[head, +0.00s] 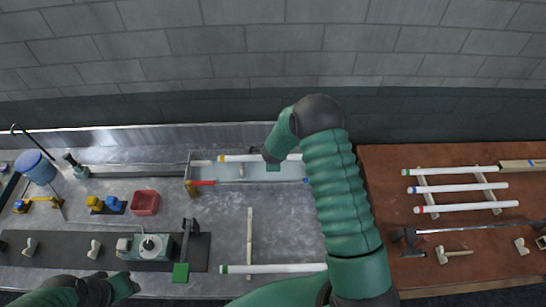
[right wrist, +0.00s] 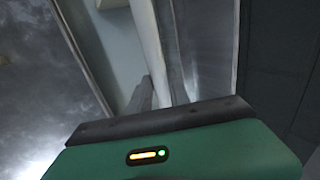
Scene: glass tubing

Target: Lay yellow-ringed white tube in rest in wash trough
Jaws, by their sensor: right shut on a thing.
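The white tube with a yellow ring (head: 240,158) lies level across the wash trough (head: 215,178) in the head view, its ringed end to the left. My right gripper (head: 272,160) reaches down over the trough and is shut on this tube. In the right wrist view the tube (right wrist: 148,40) runs between the two fingers (right wrist: 158,95), with the trough wall beside it. I cannot tell whether the tube touches a rest; the arm hides its right part. My left gripper (head: 122,285) is low at the bottom left, its fingers unclear.
A green-ringed tube (head: 275,268) lies at the bench front. Several ringed tubes lie on a wooden rack (head: 482,180) on the brown table (head: 390,160). Bench below the trough is mostly clear.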

